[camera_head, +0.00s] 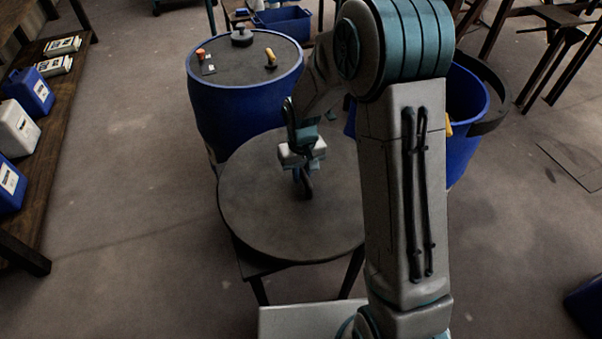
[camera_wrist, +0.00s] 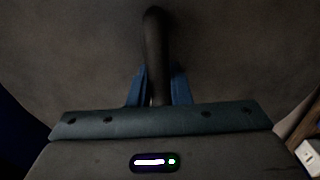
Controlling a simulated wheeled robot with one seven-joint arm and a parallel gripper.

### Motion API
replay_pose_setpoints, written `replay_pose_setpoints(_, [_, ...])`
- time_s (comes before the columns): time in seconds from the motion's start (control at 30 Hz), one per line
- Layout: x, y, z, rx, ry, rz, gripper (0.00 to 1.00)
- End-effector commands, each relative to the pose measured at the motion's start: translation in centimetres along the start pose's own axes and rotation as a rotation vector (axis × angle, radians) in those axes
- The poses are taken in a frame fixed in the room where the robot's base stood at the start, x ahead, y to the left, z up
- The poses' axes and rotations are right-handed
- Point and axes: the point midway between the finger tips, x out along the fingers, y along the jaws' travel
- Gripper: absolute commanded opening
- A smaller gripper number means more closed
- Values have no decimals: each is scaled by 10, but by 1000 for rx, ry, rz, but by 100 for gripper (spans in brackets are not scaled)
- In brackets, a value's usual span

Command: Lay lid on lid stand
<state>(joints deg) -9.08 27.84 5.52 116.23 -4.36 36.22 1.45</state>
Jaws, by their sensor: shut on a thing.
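The lid (camera_head: 265,215) is a large dark grey round disc, lying about level in the head view. My gripper (camera_head: 303,175) is above its middle, shut on the lid's dark upright handle (camera_head: 306,187). In the wrist view the blue fingers of my gripper (camera_wrist: 157,90) close around the black handle (camera_wrist: 154,45), and the lid (camera_wrist: 75,50) fills the background. The lid stand (camera_head: 258,290) shows below the lid as dark legs and part of a top edge. The lid hides most of it, and I cannot tell whether the two touch.
A blue vat (camera_head: 235,115) with a closed top and small fittings stands behind the lid. Another blue vat (camera_head: 468,110), open, is partly hidden behind my arm. A wooden shelf (camera_head: 60,110) with several canisters is at left. The floor between shelf and stand is clear.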

Motion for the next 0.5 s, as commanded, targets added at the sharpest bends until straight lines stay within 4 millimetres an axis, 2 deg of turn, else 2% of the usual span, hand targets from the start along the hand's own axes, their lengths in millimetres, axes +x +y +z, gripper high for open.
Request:
replay_pose_setpoints(0.4, [7, 0, -1, 0, 5, 1, 0])
replay_pose_setpoints(0.43, [7, 0, 0, 0, 2, 0, 26])
replay_pose_setpoints(0.5, [6, 0, 0, 0, 2, 0, 39])
